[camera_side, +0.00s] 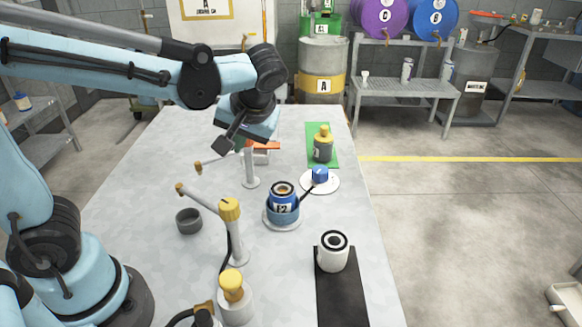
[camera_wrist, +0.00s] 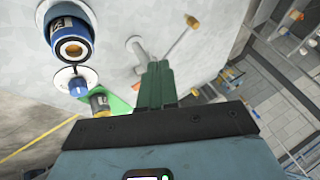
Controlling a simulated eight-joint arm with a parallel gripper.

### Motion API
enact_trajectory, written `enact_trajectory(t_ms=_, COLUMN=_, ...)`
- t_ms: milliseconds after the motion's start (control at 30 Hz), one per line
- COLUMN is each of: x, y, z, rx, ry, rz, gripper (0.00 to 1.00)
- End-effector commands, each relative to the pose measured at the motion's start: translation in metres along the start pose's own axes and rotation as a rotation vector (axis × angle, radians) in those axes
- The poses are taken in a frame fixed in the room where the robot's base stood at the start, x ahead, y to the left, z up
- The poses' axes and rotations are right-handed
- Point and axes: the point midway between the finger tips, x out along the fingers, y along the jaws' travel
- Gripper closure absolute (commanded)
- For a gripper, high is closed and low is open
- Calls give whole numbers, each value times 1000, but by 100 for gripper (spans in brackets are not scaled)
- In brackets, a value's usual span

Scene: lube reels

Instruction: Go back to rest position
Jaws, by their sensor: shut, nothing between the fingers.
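My gripper (camera_side: 238,143) hangs in the air above the far part of the table in the side view, tilted downward. Its dark green fingers also show in the wrist view (camera_wrist: 157,70), pressed together with nothing between them. The blue canister labelled 12 (camera_side: 283,197) stands upright in a blue holder on a round plate, apart from my gripper. It also shows in the wrist view (camera_wrist: 72,38). The far side of my gripper is hidden.
The grey table (camera_side: 150,170) carries lamp-like stands (camera_side: 250,167), a dark cup (camera_side: 189,220), a blue-capped piece (camera_side: 320,174) on a white disc, a yellow-capped bottle (camera_side: 323,145) on a green mat and a white roll (camera_side: 333,251) on a black mat. The table's left part is mostly clear.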

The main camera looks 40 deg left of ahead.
Motion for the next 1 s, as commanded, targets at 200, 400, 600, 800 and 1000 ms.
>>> enact_trajectory(t_ms=200, x=-20, y=4, z=-14, rx=-1, ry=0, rz=0, gripper=100)
enact_trajectory(t_ms=400, x=-22, y=3, z=-14, rx=32, ry=-6, rz=41, gripper=100)
enact_trajectory(t_ms=600, x=-8, y=-2, z=9, rx=193, ry=6, rz=258, gripper=100)
enact_trajectory(t_ms=800, x=2, y=2, z=36, rx=343, ry=117, rz=515, gripper=100)
enact_trajectory(t_ms=1000, x=6, y=7, z=49, rx=412, ry=259, rz=664, gripper=100)
